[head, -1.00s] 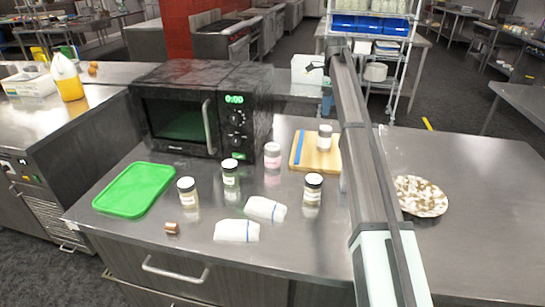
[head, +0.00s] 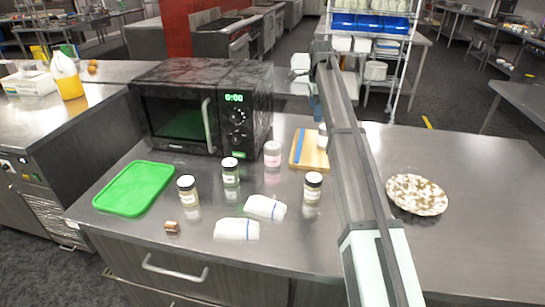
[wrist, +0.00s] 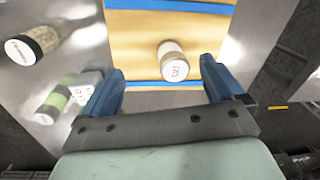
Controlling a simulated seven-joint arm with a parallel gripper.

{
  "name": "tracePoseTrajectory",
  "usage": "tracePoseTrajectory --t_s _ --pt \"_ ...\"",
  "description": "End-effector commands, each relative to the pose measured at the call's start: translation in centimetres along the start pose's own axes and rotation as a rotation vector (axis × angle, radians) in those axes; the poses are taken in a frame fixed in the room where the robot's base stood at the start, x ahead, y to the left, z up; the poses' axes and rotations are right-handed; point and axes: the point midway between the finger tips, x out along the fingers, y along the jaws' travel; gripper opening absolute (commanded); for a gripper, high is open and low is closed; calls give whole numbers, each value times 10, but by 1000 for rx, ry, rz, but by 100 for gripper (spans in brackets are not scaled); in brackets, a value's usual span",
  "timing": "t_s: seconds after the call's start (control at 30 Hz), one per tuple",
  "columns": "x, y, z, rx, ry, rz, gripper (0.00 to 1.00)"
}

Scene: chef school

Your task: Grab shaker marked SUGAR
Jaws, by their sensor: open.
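No label can be read as SUGAR. A shaker with a white cap (head: 323,137) stands on the wooden cutting board, partly hidden by my arm in the head view. In the wrist view this shaker (wrist: 173,66) shows between and just beyond my fingertips, its cap facing the camera. My gripper (wrist: 161,71) is open and empty, its blue fingers on either side of the shaker, without visible contact. Other shakers stand on the counter: a dark-capped one (head: 187,189), a green one (head: 230,172), a pink one (head: 272,154) and another dark-capped one (head: 312,187).
The cutting board (head: 309,158) has blue strips. A black microwave (head: 180,112) stands behind the shakers. A green tray (head: 135,189) lies left, two white cloth-like items (head: 237,229) in front, and a speckled plate (head: 416,195) right. The counter's right side is mostly clear.

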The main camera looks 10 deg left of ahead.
Motion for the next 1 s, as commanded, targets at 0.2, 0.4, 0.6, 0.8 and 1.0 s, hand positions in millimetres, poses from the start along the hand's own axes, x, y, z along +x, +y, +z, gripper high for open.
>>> tracePoseTrajectory --t_s 0.2,0.4,0.6,0.8,1.0 --pt "8 40 53 -469 31 -89 94" --pt "12 72 95 -897 86 -162 94" --pt "15 100 129 -1271 160 -218 94" --pt "15 114 147 -1489 214 -245 94" --pt "23 113 152 -1546 228 -250 94"
